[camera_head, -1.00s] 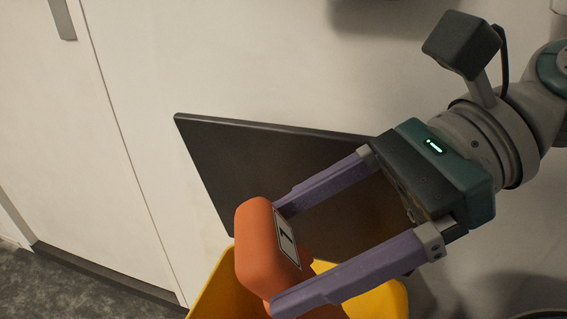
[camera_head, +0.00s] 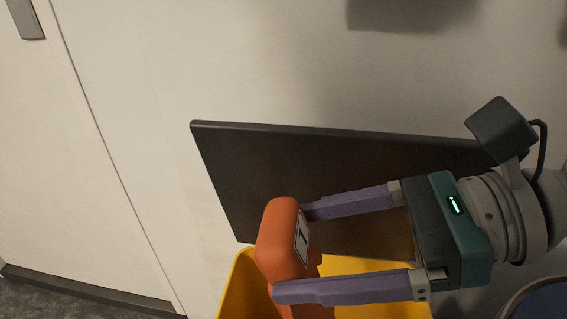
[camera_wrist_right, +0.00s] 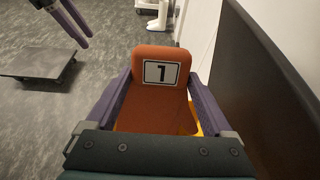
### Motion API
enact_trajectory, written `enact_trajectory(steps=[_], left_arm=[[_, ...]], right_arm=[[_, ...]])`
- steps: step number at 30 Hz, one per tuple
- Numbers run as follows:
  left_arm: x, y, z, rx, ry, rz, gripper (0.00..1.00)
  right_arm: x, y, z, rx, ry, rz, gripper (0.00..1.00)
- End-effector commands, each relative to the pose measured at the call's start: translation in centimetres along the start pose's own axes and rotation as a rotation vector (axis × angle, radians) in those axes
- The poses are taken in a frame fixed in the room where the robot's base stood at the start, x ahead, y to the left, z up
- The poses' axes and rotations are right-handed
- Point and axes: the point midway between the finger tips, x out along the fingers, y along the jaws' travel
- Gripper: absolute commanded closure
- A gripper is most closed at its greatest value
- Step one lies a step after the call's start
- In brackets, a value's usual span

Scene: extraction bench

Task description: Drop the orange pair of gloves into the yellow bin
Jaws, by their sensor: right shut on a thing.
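The orange pair of gloves (camera_head: 280,240) shows as a rounded orange block with a white label marked 1. My right gripper (camera_head: 290,252) is shut on it, with a purple finger on either side. In the head view the gloves overlap the yellow bin (camera_head: 372,297), whose open top shows behind and below them. The lower part of the bin is out of the picture. The right wrist view also shows the gloves (camera_wrist_right: 158,92) between the fingers, with a sliver of yellow beside them.
A dark panel (camera_head: 240,185) stands against the pale wall behind the bin, close to my right gripper. A blue round rim (camera_head: 548,296) is at the lower right. Open grey floor (camera_wrist_right: 50,115) lies left of the gloves in the wrist view.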

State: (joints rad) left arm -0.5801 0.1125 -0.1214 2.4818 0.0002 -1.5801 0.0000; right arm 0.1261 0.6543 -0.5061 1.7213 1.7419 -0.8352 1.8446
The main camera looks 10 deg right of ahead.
Motion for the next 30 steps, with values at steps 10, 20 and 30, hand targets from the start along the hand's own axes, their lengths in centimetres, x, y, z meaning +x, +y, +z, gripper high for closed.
enact_trajectory(steps=[10,20,30], left_arm=[[3.9,-0.1,1.4,0.006,-0.004,-0.006,0.55],[7.0,-0.1,2.4,0.01,-0.005,-0.009,0.55],[9.4,-0.1,3.1,0.009,-0.004,-0.009,0.55]], right_arm=[[2.0,0.1,-5.0,0.002,0.001,0.002,0.72],[3.6,0.1,-9.0,0.002,0.0,0.001,0.72],[4.9,0.0,-12.2,0.001,0.0,0.001,0.72]])
